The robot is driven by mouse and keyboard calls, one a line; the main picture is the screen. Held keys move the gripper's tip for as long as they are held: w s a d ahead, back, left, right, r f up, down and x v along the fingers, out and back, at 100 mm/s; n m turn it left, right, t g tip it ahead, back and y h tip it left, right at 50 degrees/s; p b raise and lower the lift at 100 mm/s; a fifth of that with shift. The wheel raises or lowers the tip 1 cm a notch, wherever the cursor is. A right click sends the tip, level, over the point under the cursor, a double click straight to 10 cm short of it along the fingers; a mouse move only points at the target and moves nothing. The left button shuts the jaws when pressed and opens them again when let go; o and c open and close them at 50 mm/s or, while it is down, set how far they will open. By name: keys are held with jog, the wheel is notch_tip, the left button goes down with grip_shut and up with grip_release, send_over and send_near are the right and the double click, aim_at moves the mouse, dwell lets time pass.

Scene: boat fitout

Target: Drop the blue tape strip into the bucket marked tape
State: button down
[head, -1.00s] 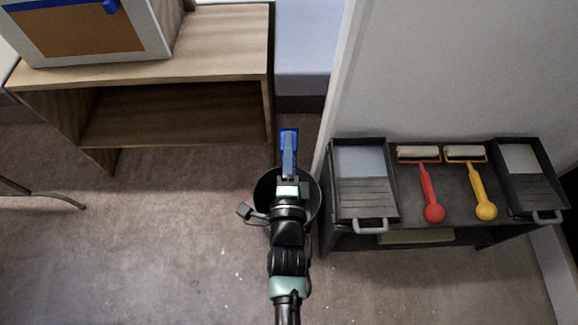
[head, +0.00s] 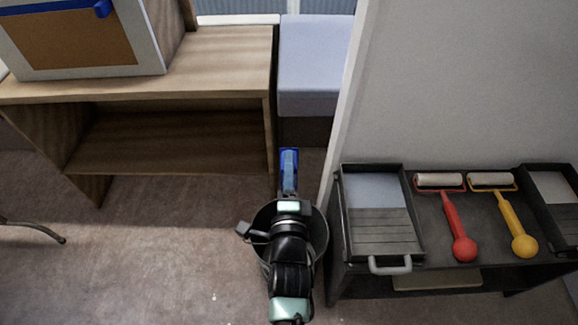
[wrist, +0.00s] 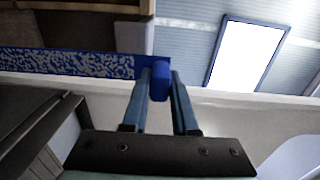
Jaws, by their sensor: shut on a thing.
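My gripper (head: 289,172) reaches away from me in the head view, its fingers beyond the far rim of a dark round bucket (head: 322,245). In the wrist view my gripper (wrist: 163,88) is shut on the end of the blue tape strip (wrist: 70,63). The strip runs out to the left, with a mottled pale pattern on its face. In the head view only a little of the blue tape strip (head: 289,153) shows at the fingertips. My arm covers much of the bucket, and no marking on it can be read.
A wooden shelf unit (head: 200,75) stands at left, bearing a white-framed box (head: 152,45) with blue tape on its front. A pale wall panel (head: 450,80) rises at right. Before it, a dark cart (head: 435,225) holds trays and red and yellow rollers.

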notch_tip(320, 180, down, 28)
jog(key=b, duration=2.4)
jog(key=shift+r, duration=0.2)
jog(key=c, duration=0.6)
grip_release()
jog(key=o, duration=0.6)
jog(key=shift+s, duration=0.1)
jog(key=s+p, duration=0.3)
jog(key=s, duration=0.4)
jog(key=shift+s+p, duration=0.15)
jog(key=shift+p, duration=0.15)
jog(key=shift+r, duration=0.1)
